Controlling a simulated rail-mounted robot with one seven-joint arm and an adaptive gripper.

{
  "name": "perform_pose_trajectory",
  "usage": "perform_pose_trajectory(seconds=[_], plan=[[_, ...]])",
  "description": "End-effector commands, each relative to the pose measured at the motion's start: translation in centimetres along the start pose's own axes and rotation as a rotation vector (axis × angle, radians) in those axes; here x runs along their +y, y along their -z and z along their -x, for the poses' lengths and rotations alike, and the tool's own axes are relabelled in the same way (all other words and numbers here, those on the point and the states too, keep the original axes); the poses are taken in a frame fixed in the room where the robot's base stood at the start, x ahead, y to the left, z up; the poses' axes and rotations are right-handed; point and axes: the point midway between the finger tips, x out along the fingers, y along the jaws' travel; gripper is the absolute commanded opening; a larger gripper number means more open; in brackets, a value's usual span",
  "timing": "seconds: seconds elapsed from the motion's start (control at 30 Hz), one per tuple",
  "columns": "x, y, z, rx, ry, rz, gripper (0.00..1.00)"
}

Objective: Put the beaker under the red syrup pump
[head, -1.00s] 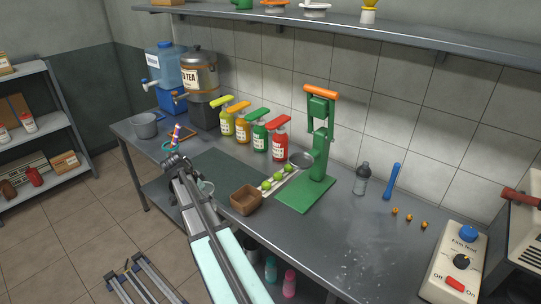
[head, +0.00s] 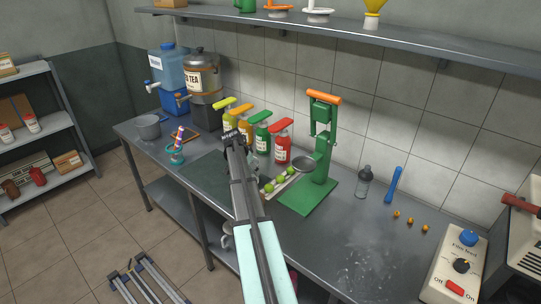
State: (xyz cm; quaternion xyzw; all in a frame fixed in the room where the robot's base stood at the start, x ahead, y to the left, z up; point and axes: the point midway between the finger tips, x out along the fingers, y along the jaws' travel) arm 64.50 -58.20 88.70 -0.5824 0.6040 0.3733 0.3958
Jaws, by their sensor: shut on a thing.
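The red syrup pump (head: 282,146) stands at the right end of a row of pump bottles along the wall, beside the green one (head: 261,138). My gripper (head: 246,163) is mostly hidden behind my own arm, over the dark mat in front of the bottles. It is shut on the clear beaker (head: 255,168), which shows only as a small pale part at the arm's right edge. The beaker is in front of the green bottle, left of the red pump. Whether it touches the mat cannot be told.
A green press (head: 318,150) stands right of the red pump, with green fruits (head: 280,179) on a tray in front. Yellow (head: 227,118) and orange (head: 244,122) pump bottles stand left. A teal cup with striped straws (head: 177,152) stands farther left. The mat's left part (head: 205,172) is clear.

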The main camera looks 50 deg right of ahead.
Motion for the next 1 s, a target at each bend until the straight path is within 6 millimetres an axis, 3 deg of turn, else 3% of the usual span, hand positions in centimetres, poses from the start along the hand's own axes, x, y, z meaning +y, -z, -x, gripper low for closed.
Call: perform_pose_trajectory(seconds=[0.03,0.3,0.67,0.9,1.0], plan=[[-0.3,1.6,-0.5,0.000,-0.001,-0.002,0.10],[-0.3,7.0,-3.0,0.000,-0.001,-0.001,0.10],[-0.1,9.4,-4.2,0.000,0.000,0.000,0.10],[-0.2,12.6,-5.5,-0.001,-0.001,-0.001,0.10],[0.3,12.8,-6.2,-0.001,-0.003,-0.004,0.10]])
